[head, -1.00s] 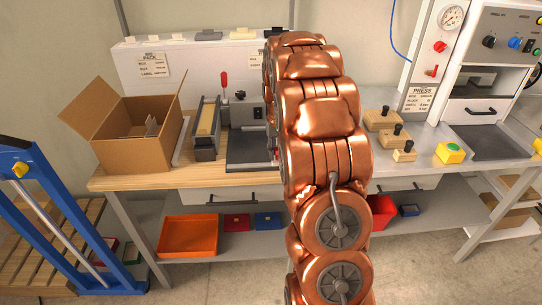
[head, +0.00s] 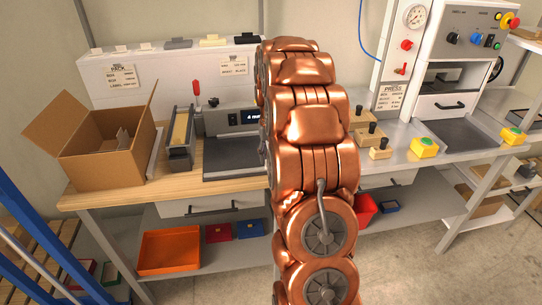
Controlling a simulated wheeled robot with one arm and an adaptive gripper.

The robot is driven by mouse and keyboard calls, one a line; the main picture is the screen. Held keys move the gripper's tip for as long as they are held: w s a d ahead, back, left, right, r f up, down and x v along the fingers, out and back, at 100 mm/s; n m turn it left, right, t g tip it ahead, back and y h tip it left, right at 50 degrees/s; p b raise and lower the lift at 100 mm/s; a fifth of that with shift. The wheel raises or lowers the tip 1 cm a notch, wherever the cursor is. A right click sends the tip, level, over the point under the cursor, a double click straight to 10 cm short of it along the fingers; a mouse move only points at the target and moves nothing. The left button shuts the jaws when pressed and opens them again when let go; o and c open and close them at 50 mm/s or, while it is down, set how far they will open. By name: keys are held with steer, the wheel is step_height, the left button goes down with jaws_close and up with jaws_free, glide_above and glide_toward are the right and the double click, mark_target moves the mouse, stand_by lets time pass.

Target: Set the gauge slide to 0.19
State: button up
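My copper-coloured arm rises through the middle of the head view and hides part of the bench behind it. My gripper does not show. A grey machine (head: 231,120) with a lit display and a dark flat bed (head: 236,165) stands on the bench just left of my arm; its right side is hidden. A red-handled lever (head: 197,95) and a black knob (head: 213,101) show at its left. I cannot make out which part is the gauge slide, nor any scale reading.
An open cardboard box (head: 100,160) and a narrow grey holder (head: 179,145) stand left of the machine. Wooden blocks with black knobs (head: 381,143), a yellow box with a green button (head: 424,147) and a press (head: 450,80) are at right. An orange bin (head: 168,251) sits below.

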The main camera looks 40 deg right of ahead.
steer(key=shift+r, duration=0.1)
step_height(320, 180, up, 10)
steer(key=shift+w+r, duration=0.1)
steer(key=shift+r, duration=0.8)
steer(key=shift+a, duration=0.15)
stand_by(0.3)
